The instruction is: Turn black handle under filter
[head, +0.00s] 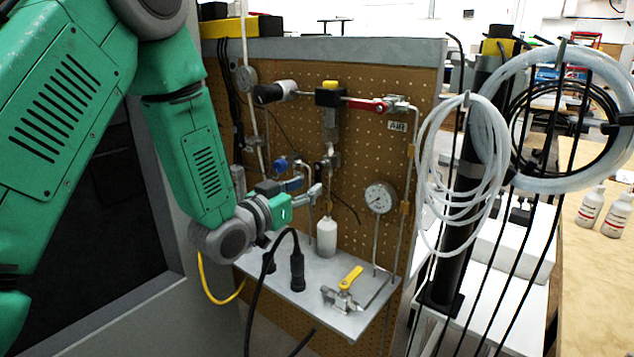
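My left gripper (314,190) reaches in from the left on my green arm, in front of the perforated brown panel. Its grey fingers point right, towards the pipe above the white bottle; the gap between them is not clear. A block with a black body and yellow parts (329,96), perhaps the filter, is mounted high on the panel. Below it on the vertical pipe is a small dark fitting (331,160), which may be the black handle. It stands above and right of my fingertips and looks apart from them. My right gripper is not in view.
A blue knob (280,163) sits just behind my gripper. A gauge (379,197) is to the right. The shelf (328,311) below carries a white bottle (327,238), a black plug (297,272) and a yellow-handled valve (348,280). White hose coils (460,165) hang at the right.

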